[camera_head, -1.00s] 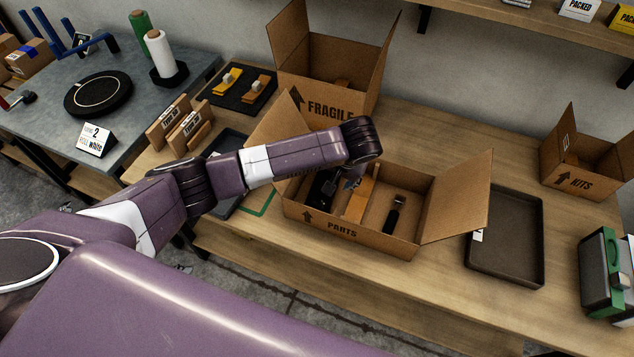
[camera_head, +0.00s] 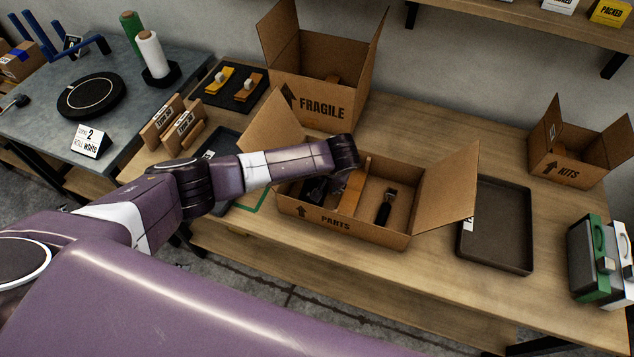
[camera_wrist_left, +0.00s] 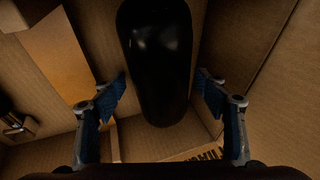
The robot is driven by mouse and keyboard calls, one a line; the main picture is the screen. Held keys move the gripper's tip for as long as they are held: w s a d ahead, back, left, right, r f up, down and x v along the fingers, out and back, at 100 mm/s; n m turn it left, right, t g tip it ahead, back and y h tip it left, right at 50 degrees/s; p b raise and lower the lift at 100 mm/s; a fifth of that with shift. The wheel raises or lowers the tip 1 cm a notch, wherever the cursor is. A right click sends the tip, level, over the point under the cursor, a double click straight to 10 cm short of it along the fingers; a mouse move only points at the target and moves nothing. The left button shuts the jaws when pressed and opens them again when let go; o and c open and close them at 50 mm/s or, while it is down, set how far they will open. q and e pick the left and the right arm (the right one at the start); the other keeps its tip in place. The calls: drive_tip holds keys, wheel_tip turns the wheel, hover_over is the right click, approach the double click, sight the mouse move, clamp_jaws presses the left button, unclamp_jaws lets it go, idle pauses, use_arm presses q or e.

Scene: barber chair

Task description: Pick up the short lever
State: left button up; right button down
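The cardboard PARTS box (camera_head: 375,236) stands open on the wooden bench, split by an orange-brown divider (camera_head: 352,190). A black lever (camera_head: 385,207) with a metal end lies in its right compartment. My left gripper (camera_head: 318,188) reaches down into the left compartment, partly hidden by my arm. In the left wrist view, my left gripper (camera_wrist_left: 163,95) is open, with its blue-padded fingers either side of a thick rounded black handle (camera_wrist_left: 158,60). I see no clear contact. I cannot tell which lever is the short one. My right gripper is not in view.
The FRAGILE box (camera_head: 318,104) stands just behind the PARTS box. An empty dark tray (camera_head: 497,225) lies to the right, with the KITS box (camera_head: 570,172) behind it. The PARTS box's raised flaps (camera_head: 447,190) and divider crowd my left gripper.

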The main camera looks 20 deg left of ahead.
use_arm(q)
drive_tip(key=shift+r, duration=0.1)
drive_tip(key=c, duration=1.3)
drive_tip(key=shift+c, duration=0.3)
